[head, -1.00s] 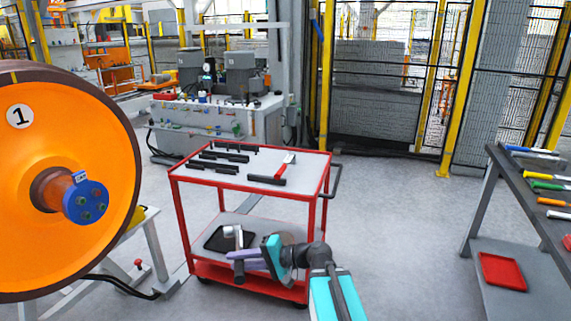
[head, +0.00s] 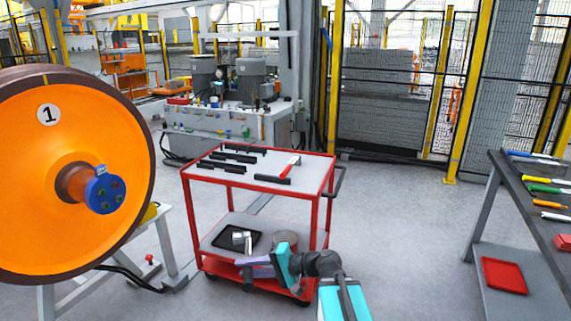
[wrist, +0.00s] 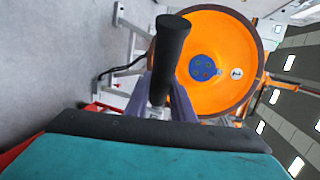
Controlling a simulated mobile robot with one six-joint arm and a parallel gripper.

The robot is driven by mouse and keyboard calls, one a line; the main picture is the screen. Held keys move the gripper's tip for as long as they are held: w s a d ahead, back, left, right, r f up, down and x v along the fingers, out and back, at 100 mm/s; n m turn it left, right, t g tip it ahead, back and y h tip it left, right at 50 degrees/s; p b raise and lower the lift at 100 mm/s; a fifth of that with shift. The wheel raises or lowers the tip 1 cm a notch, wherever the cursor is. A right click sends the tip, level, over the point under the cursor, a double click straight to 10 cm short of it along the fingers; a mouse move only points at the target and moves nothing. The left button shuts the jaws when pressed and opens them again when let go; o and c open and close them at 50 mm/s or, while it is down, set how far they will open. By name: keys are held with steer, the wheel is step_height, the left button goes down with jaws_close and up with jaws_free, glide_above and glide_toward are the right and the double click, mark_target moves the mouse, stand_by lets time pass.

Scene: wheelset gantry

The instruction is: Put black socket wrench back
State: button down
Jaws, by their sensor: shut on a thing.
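My gripper (head: 255,265) is low in front of the red cart in the head view, with its fingers pointing left. It is shut on the black socket wrench, whose thick black handle (wrist: 172,45) stands out between the grey-purple fingers (wrist: 150,95) in the wrist view. In the head view the wrench is small; a dark handle end (head: 248,273) shows below the fingers and a silver part above them. My gripper hides part of the lower shelf.
A black tray (head: 222,240) lies on the cart's lower shelf. A large orange wheel (head: 45,190) on a grey stand is at the left. A dark table (head: 540,190) with coloured-handled tools stands at the right, a red tray (head: 504,275) beneath it. Floor between cart and table is clear.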

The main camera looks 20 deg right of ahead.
steer(key=shift+d, duration=0.3)
steer(key=shift+d+r, duration=0.1)
step_height(320, 180, up, 12)
steer(key=d+p, duration=0.1)
steer(key=p, duration=1)
steer(key=shift+d+p, duration=0.3)
steer(key=shift+p, duration=0.1)
steer(key=shift+f, duration=0.2)
